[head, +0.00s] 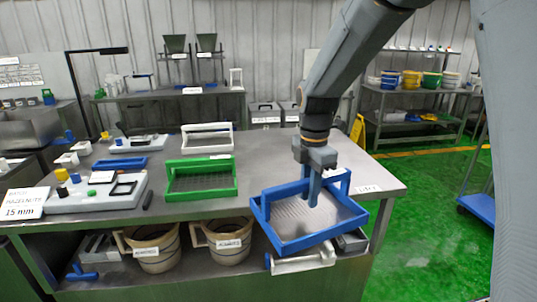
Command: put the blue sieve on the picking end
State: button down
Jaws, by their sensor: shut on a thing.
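The blue sieve (292,246) is a rectangular blue frame with a grey mesh and a raised handle bar. My gripper (314,190) comes down from above and is shut on the sieve's blue handle. The sieve is tilted in the picture and reaches past the front edge of the grey table (270,150), near its right corner. I cannot tell whether its rear touches the table top. A small label (368,188) lies at the table's right end; its text is too small to read. I cannot tell which place is the picking end.
A green sieve (201,188) and a white sieve (207,148) stand left of the blue one. A white tray (95,203) with small parts is further left. Two buckets (153,255) sit on the shelf below. Free table top lies behind the blue sieve.

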aim_at(294, 173)
jog(key=z, duration=0.05)
jog(key=i, duration=1.25)
